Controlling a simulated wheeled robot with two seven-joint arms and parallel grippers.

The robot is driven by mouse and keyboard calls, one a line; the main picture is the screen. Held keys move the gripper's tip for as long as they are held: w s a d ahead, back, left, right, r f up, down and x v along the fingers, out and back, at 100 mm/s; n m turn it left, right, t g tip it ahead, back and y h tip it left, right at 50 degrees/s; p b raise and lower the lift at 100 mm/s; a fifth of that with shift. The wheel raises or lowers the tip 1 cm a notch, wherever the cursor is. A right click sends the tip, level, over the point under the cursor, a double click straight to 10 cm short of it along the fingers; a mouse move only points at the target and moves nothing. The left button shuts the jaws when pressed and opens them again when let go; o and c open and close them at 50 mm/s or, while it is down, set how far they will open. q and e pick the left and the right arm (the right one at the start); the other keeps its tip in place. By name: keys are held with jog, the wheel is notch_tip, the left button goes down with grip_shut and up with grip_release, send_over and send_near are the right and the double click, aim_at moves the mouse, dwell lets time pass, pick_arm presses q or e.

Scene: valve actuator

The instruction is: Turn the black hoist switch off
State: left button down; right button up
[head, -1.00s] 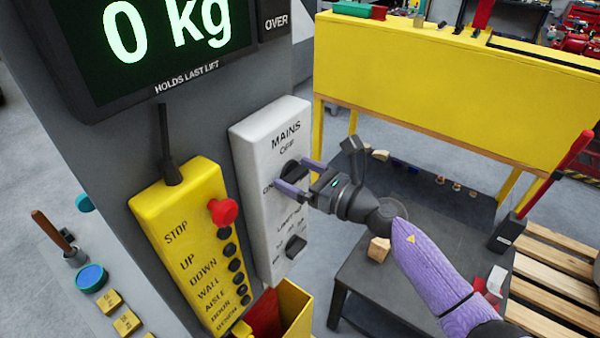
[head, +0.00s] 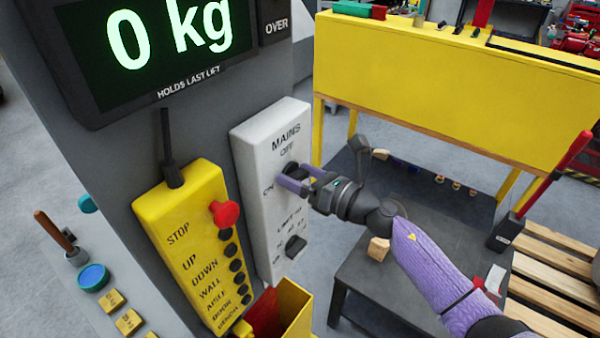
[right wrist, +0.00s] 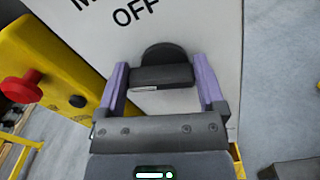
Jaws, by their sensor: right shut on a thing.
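The black rotary MAINS switch (head: 290,169) is on a white panel (head: 262,215), with OFF printed above it and ON to its left. In the right wrist view its black bar (right wrist: 160,76) lies crosswise between the fingers, with a white mark toward its left end. My right gripper (head: 297,178) is at the switch, its two purple fingers on either side of the bar and shut on it; it also shows in the right wrist view (right wrist: 160,84). My left gripper is not in view.
A second black switch (head: 295,247) is lower on the white panel. A yellow pendant (head: 182,225) with a red stop button (head: 224,213) hangs left. A display (head: 160,45) reading 0 kg is above. A dark table (head: 395,285) stands right.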

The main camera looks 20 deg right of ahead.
jog(key=m+p, duration=0.1)
jog(key=m, duration=0.2)
jog(key=shift+d+r+m, duration=0.1)
jog(key=shift+m, duration=0.3)
jog(key=m+p, duration=0.1)
jog(key=m, duration=0.2)
jog(key=shift+w+d+m, duration=0.1)
jog(key=shift+w+m, duration=0.05)
jog(key=shift+m, duration=0.15)
jog(key=m+p, duration=0.1)
jog(key=m, duration=0.2)
jog(key=shift+m, duration=0.3)
jog(key=shift+w+d+f+m+p, duration=0.15)
jog(key=shift+m+p, duration=0.1)
jog(key=shift+m, duration=0.6)
jog(key=shift+s+f+m+p, duration=0.1)
jog(key=shift+m+p, duration=0.15)
jog(key=shift+m, duration=0.6)
jog(key=o, duration=1)
jog(key=shift+c, duration=0.2)
jog(key=b+v, duration=0.1)
jog(key=v, duration=0.8)
jog(key=shift+s+d, duration=0.3)
